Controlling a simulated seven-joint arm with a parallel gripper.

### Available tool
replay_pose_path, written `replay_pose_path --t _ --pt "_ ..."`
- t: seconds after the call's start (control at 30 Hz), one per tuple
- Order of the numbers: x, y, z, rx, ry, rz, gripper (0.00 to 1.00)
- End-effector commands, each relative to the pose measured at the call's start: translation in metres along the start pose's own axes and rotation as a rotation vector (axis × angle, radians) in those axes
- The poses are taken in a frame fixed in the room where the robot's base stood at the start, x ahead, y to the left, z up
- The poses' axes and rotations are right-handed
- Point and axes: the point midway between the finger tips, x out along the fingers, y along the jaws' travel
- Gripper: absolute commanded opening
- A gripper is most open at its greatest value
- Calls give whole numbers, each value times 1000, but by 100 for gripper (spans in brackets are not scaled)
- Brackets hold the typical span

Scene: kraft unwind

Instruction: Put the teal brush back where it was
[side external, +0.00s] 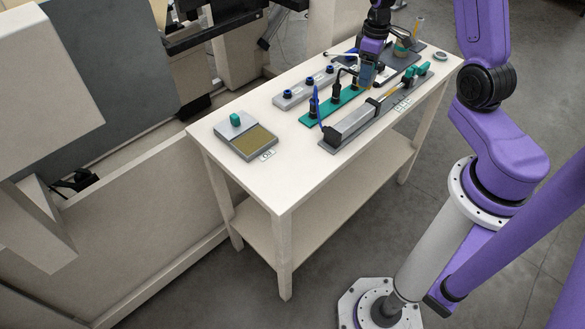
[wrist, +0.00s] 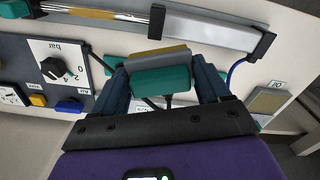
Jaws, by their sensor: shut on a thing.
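The teal brush (wrist: 160,80) is between the two blue fingers of my gripper (wrist: 163,84) in the wrist view. It has a teal body with a grey layer and a yellowish strip along its far side. My gripper is shut on it. In the side external view my gripper (side external: 367,76) is over the right half of the table, close above the teal rack (side external: 344,108); the brush cannot be made out clearly there. I cannot tell whether the brush touches anything below.
A long grey cylinder unit (side external: 352,122) lies along the front edge. A grey strip with blue knobs (side external: 291,97) lies behind the rack. A dial panel (wrist: 58,68) is left in the wrist view. A box with a yellowish pad (side external: 250,143) is at the table's left; bare tabletop surrounds it.

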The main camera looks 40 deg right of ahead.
Motion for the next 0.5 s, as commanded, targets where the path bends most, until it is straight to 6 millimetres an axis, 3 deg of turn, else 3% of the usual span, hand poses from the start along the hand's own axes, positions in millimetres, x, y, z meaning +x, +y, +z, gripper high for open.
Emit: replay_pose_path --t 0.03,0.2,0.5 --pt "-2 -21 -9 -71 0 0 52" --pt "-9 -85 -26 -282 2 1 52" --pt "-17 -191 -21 -651 2 1 52"
